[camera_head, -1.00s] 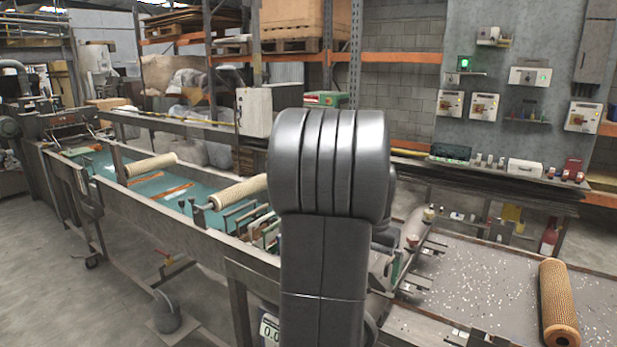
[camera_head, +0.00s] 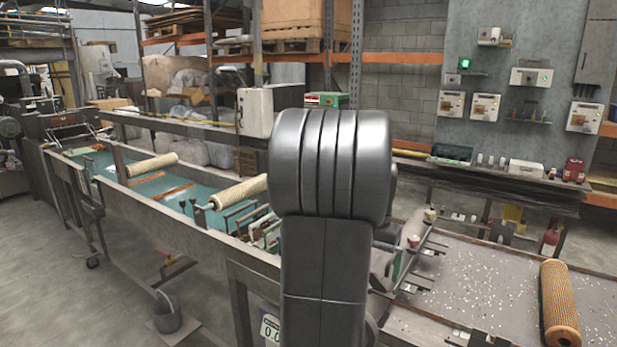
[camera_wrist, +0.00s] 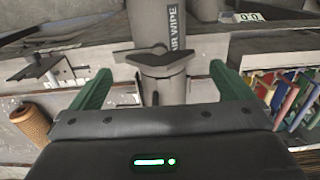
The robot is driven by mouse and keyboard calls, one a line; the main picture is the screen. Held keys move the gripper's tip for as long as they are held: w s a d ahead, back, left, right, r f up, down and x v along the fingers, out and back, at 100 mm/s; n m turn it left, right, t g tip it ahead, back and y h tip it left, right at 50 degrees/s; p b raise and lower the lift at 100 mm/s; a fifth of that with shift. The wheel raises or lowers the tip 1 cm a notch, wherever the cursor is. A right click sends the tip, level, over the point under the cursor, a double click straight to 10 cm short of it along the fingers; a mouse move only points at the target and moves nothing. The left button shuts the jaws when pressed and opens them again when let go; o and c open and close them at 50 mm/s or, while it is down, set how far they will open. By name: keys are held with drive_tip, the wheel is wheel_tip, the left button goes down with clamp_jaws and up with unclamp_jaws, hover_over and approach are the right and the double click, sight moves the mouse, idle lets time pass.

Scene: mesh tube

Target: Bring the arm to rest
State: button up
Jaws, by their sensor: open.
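My gripper (camera_wrist: 165,92) shows in the wrist view with its two green fingers spread wide apart and nothing held between them. Beyond the fingers is a grey cylinder marked "AIR WIPE" (camera_wrist: 174,30), with a dark bracket at its lower end. I cannot tell whether the fingers touch anything. In the head view my grey arm stands folded in the middle of the picture, and my gripper is hidden behind it.
A tan mesh tube (camera_head: 558,303) lies on the speckled grey table (camera_head: 480,290) at right. It also shows in the wrist view (camera_wrist: 31,124). A long trough with blue-green liquid (camera_head: 150,186) and pale rollers runs left. Coloured strips (camera_wrist: 290,98) stand right of my gripper.

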wheel_tip(320, 180, up, 11)
wheel_tip(320, 180, down, 14)
drive_tip(key=shift+f, duration=0.15)
drive_tip(key=shift+f+n, duration=0.2)
drive_tip(key=shift+n, duration=0.1)
drive_tip(key=n+b, duration=0.1)
drive_tip(key=n, duration=0.3)
drive_tip(key=shift+n, duration=0.3)
drive_tip(key=n+b, duration=0.1)
drive_tip(key=n, duration=0.3)
drive_tip(key=shift+n+b, duration=0.3)
drive_tip(key=shift+b, duration=0.05)
drive_tip(key=n+b, duration=0.3)
drive_tip(key=n, duration=0.3)
drive_tip(key=shift+n+b, duration=0.5)
drive_tip(key=shift+n, duration=0.6)
drive_tip(key=shift+r, duration=0.15)
